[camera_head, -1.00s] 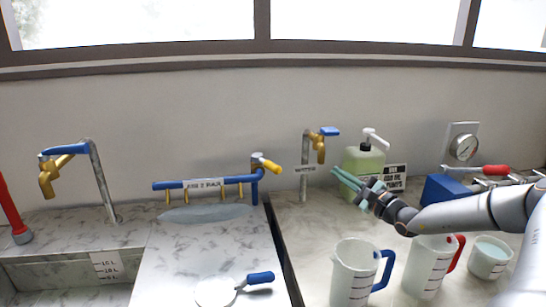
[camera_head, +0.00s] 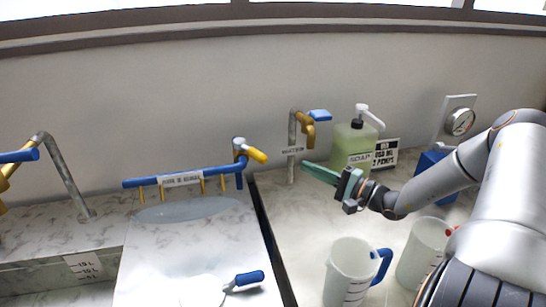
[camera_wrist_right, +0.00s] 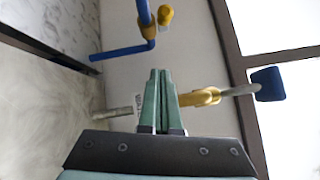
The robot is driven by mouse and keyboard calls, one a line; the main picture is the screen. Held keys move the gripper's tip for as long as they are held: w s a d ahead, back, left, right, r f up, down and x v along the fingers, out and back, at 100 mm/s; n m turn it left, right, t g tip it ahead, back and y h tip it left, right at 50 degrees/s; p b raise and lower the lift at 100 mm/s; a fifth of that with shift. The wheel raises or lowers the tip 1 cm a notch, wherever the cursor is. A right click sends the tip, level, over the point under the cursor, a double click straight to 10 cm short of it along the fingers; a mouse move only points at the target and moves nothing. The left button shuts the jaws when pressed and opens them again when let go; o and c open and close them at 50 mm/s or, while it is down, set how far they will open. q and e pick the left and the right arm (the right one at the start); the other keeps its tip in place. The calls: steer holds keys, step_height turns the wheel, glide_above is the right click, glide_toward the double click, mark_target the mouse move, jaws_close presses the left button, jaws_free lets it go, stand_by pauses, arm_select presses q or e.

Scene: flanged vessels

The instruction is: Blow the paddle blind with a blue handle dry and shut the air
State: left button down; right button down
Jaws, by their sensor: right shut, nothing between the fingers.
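The paddle blind (camera_head: 205,291) is a pale disc with a blue handle (camera_head: 245,279). It lies flat on the marble counter at the bottom of the head view, below the air bar. The blue air bar (camera_head: 190,177) has several brass nozzles pointing down and a yellow-handled valve (camera_head: 256,154) at its right end. The bar and yellow handle also show in the right wrist view (camera_wrist_right: 165,15). My right gripper (camera_head: 305,166) is shut and empty, near the water tap and right of the yellow handle. Its green fingers touch each other in the wrist view (camera_wrist_right: 159,72). My left gripper is out of view.
The brass water tap (camera_head: 305,130) with a blue handle stands just behind my right gripper. A soap bottle (camera_head: 354,145) and a sign (camera_head: 385,154) stand to its right. Measuring jugs (camera_head: 349,270) are at the front. A dark gap (camera_head: 268,225) divides the counters. A sink is at left.

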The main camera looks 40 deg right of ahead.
mark_target(252, 152)
steer(key=w+a+r+b, duration=0.1)
steer(key=w+a, duration=0.4)
steer(key=w, duration=0.3)
steer(key=shift+w+a+r, duration=0.15)
steer(key=shift+r, duration=0.15)
